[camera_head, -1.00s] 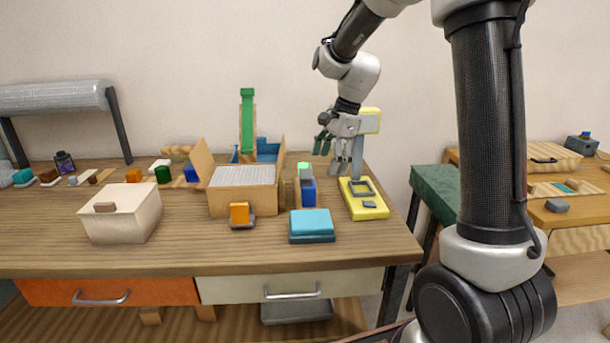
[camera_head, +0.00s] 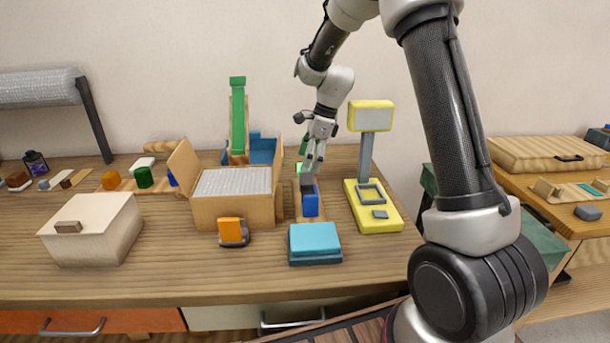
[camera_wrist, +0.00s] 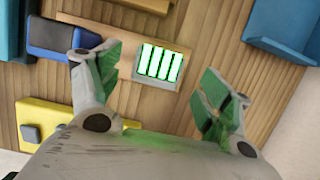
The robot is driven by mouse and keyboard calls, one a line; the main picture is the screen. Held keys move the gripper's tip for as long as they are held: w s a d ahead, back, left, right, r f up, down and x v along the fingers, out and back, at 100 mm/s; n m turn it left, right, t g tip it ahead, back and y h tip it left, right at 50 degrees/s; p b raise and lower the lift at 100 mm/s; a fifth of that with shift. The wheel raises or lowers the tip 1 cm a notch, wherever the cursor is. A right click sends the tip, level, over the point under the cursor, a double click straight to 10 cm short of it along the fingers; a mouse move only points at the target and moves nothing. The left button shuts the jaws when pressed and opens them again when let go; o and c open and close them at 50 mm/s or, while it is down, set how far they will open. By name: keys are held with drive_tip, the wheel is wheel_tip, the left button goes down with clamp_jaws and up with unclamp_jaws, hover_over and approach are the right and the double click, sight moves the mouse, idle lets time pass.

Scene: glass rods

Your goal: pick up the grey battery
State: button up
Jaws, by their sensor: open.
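A light grey block with several lit green bars (camera_wrist: 158,64) lies on a wooden board (camera_wrist: 112,45) in the wrist view; it is the most battery-like grey thing, though I cannot be sure. My gripper (camera_wrist: 163,82) is open, with one finger on each side of this block in the picture and nothing held. Whether the fingers are level with it is unclear. In the head view my gripper (camera_head: 313,166) hangs over the board, behind a blue block (camera_head: 310,204). A dark grey piece (camera_head: 306,183) shows just behind the blue block, and bright green partly hidden by my fingers.
A yellow scale-like device (camera_head: 378,226) stands right of the board. A teal block (camera_head: 315,240) is in front. An open box (camera_head: 228,210) is close on the left, and a blue bin with a green ramp (camera_head: 238,120) is behind.

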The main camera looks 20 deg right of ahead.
sight(302, 178)
drive_tip(key=x, duration=0.7)
drive_tip(key=shift+s, duration=0.1)
drive_tip(key=c, duration=1.3)
